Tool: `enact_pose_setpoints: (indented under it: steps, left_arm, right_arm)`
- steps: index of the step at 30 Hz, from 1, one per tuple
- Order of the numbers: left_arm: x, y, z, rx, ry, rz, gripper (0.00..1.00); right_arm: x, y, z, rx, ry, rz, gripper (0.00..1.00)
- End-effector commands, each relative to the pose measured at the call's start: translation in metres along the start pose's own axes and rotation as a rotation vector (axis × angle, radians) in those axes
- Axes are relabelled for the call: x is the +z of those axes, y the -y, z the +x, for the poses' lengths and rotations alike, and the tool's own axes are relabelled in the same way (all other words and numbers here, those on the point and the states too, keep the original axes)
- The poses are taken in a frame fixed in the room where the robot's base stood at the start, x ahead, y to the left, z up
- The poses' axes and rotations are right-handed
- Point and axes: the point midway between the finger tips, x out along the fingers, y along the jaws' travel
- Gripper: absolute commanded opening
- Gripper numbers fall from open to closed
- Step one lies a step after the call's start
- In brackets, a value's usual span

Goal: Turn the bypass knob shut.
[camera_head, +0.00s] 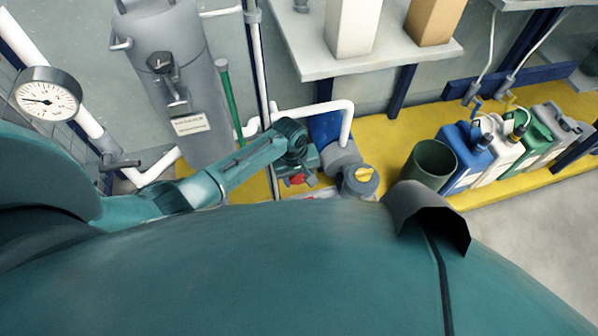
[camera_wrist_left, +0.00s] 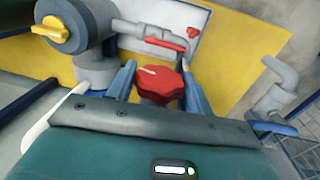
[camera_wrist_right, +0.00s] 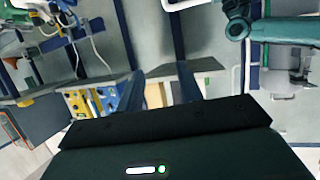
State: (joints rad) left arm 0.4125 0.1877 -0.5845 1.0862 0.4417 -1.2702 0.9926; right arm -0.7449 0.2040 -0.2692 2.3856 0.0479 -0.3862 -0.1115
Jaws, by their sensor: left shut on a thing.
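The red knob (camera_wrist_left: 160,84) with a lobed rim and a pale pointer line sits between the two blue fingers of my left gripper (camera_wrist_left: 157,76), which is shut on it. The pointer line lies toward the upper left in the left wrist view. In the head view my left gripper (camera_head: 303,167) reaches down beside the pump, and the red knob (camera_head: 297,180) shows just below it, partly hidden. My right gripper (camera_wrist_right: 161,85) is open, with nothing between its fingers, and is away from the knob.
A yellow knob (camera_wrist_left: 60,34) on a grey housing and a red-handled lever (camera_wrist_left: 164,44) are close to my left gripper. A white plate (camera_wrist_left: 187,22) lies behind. A dark green bin (camera_head: 430,164) and several canisters (camera_head: 467,155) stand at right on the yellow floor.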

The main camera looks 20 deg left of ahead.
Motion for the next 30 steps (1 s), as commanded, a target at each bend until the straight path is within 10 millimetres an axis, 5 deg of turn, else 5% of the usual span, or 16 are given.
enact_pose_setpoints:
  steps: [7, 30]
  left_arm:
    - [0.001, 0.003, -0.002, 0.185, 0.002, -0.004, 0.28]
    - [0.000, 0.004, 0.002, 0.485, 0.000, 0.001, 0.28]
  right_arm:
    - [-0.023, -0.010, -0.016, 0.031, -0.031, 0.049, 0.36]
    - [-0.021, -0.008, -0.014, 0.027, -0.034, 0.052, 0.36]
